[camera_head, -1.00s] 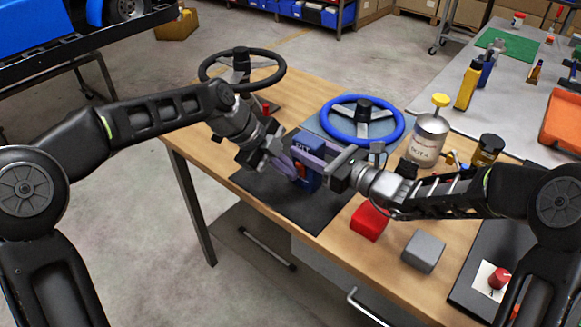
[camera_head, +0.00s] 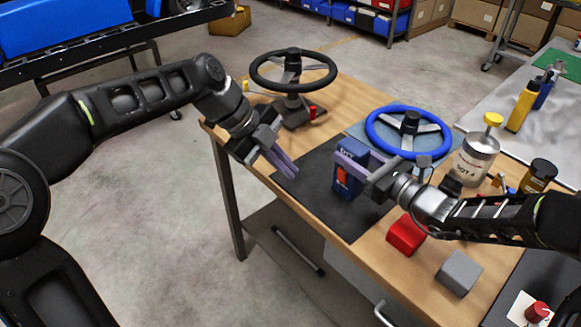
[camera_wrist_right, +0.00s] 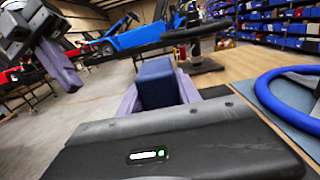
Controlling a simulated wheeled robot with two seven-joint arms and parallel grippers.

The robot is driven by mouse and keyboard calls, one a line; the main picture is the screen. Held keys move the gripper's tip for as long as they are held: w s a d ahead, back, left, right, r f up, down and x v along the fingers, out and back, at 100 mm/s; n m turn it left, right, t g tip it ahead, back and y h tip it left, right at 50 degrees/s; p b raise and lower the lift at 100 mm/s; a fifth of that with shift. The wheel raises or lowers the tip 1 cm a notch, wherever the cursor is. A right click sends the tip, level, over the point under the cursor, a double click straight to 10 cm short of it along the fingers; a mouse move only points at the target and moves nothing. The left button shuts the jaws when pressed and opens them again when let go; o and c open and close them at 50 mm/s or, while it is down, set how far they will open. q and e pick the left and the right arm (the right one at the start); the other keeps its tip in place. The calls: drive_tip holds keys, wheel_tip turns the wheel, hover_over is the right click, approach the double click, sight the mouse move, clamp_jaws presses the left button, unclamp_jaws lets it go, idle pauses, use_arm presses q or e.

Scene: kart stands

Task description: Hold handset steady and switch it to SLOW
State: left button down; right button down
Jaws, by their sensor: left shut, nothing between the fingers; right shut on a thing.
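The handset (camera_head: 349,167) is a blue upright box with a red-orange switch (camera_head: 342,176) on its front face, standing at the black mat (camera_head: 318,200). My right gripper (camera_head: 358,165) is shut on it from the right. In the right wrist view the handset's blue top (camera_wrist_right: 157,84) sits between the purple fingers. The switch's setting is too small to read. My left gripper (camera_head: 288,168) is shut and empty, to the left of the handset and apart from it. It also shows at the upper left of the right wrist view (camera_wrist_right: 70,75).
A black steering wheel (camera_head: 293,68) stands behind on the left, a blue one (camera_head: 409,131) behind the handset. A red block (camera_head: 406,235), a grey block (camera_head: 459,273) and a tin with a yellow top (camera_head: 474,160) are on the right. The mat's front is clear.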

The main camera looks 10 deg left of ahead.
drive_tip(key=c, duration=0.8)
unclamp_jaws()
drive_tip(key=shift+o, duration=0.2)
drive_tip(key=v, duration=1.2)
